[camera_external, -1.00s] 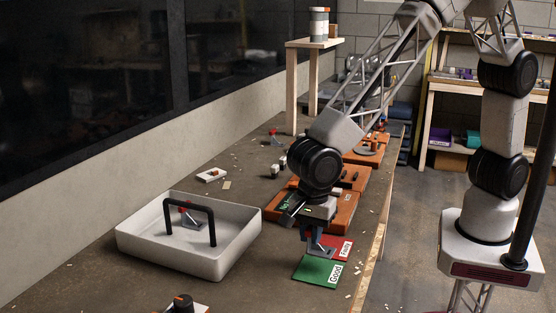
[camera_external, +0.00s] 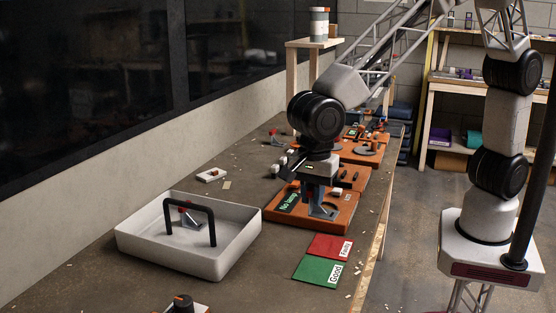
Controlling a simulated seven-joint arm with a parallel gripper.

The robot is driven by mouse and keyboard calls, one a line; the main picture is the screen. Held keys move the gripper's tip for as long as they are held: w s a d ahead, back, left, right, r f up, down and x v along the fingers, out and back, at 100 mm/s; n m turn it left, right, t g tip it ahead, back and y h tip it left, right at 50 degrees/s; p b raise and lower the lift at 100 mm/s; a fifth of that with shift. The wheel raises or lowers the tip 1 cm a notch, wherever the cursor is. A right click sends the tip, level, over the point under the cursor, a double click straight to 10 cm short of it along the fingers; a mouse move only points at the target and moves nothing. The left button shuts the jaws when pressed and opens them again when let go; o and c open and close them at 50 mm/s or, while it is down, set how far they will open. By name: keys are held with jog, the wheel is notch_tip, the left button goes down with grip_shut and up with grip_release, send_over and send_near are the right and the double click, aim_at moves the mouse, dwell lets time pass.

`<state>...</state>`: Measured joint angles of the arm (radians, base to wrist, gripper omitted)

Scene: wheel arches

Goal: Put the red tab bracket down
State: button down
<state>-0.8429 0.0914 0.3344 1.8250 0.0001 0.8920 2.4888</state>
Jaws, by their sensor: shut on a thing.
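My gripper (camera_external: 318,189) points down over the nearest orange board (camera_external: 337,219) and is shut on a grey bracket (camera_external: 323,209), which I take to be the red tab bracket. The jaws hide its upper part. I cannot tell whether its foot touches the board. A green card (camera_external: 315,272) marked "Good" and a red card (camera_external: 325,246) marked "Fails" lie bare in front of the board.
A white tray (camera_external: 137,241) with a black handle (camera_external: 213,228) stands left and holds another bracket with red on it (camera_external: 186,214). More orange boards (camera_external: 358,153) line the bench behind. A small wooden stand (camera_external: 293,85) is at the back. Bench between tray and cards is mostly clear.

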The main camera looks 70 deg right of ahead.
jog(key=shift+w+r, duration=0.15)
jog(key=shift+r, duration=0.3)
jog(key=w+a, duration=0.3)
jog(key=w, duration=0.8)
jog(key=w+a, duration=0.3)
jog(key=w, duration=0.7)
jog(key=w+a, duration=0.3)
jog(key=w, duration=0.8)
jog(key=shift+n, duration=0.4)
jog(key=shift+d+f, duration=0.15)
jog(key=shift+f, duration=1.15)
jog(key=shift+d+f, duration=0.1)
jog(key=shift+f, duration=1.15)
jog(key=shift+f, duration=0.15)
jog(key=shift+f, duration=3)
jog(key=shift+f, duration=1.85)
